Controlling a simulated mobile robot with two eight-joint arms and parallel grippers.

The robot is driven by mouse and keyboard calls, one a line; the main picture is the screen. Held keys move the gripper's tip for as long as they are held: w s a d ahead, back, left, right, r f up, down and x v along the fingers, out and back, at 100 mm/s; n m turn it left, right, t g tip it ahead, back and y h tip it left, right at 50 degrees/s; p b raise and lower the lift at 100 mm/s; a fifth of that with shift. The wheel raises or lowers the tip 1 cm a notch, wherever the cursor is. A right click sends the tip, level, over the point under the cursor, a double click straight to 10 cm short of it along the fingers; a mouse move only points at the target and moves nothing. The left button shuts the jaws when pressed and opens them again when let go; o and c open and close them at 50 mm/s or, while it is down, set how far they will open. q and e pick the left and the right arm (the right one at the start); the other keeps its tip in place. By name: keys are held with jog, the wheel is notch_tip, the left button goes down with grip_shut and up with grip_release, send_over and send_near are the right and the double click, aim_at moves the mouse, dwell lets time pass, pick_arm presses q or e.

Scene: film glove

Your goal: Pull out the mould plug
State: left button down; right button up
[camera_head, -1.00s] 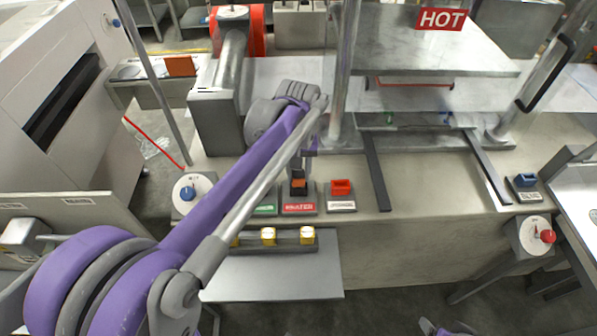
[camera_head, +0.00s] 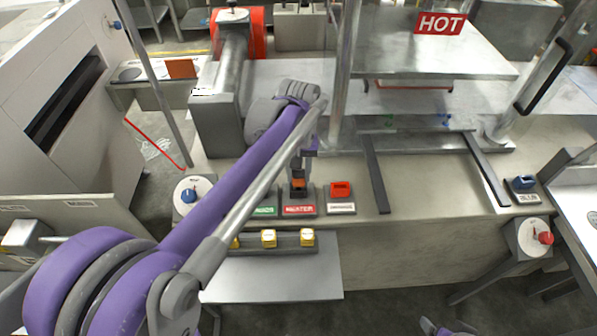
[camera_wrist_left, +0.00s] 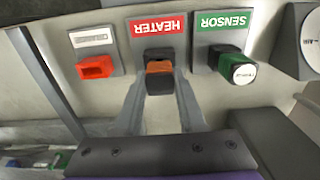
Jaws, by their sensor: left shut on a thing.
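Three plug stations sit in a row on the bench front. The middle one has a red HEATER label (camera_wrist_left: 158,24) and a dark plug with an orange part (camera_wrist_left: 159,76). My left gripper (camera_wrist_left: 160,92) is shut on this heater plug, one finger on each side. The plug appears to be still at its socket. A black and green plug (camera_wrist_left: 237,68) sits at the green SENSOR label beside it. A red-orange connector (camera_wrist_left: 97,67) sits at the white-labelled station, which also shows in the head view (camera_head: 341,190). No label reading "mould" is legible.
Yellow blocks (camera_head: 268,238) stand on a ledge below the stations. A blue knob (camera_head: 188,195) is at the left. Dark rails (camera_head: 375,175) run along the bench on the right, under a plate with a HOT sign (camera_head: 440,22).

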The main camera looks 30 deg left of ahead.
aim_at(298, 172)
pick_arm(q)
jog(key=shift+r+p, duration=1.35)
jog(key=shift+r, duration=0.85)
pick_arm(e)
jog(key=shift+w+r, duration=0.25)
jog(key=shift+r, duration=0.6)
jog(key=shift+w+r, duration=0.2)
jog(key=shift+r, duration=0.65)
pick_arm(q)
jog(key=shift+r, duration=0.5)
jog(key=shift+r+p, duration=0.9)
jog(key=shift+r, duration=0.15)
pick_arm(e)
jog(key=shift+w+r, duration=0.25)
jog(key=shift+r, duration=0.35)
jog(key=shift+w+r, duration=0.25)
jog(key=shift+r, duration=0.35)
pick_arm(q)
jog(key=shift+f, duration=0.1)
pick_arm(e)
jog(key=shift+s, duration=0.1)
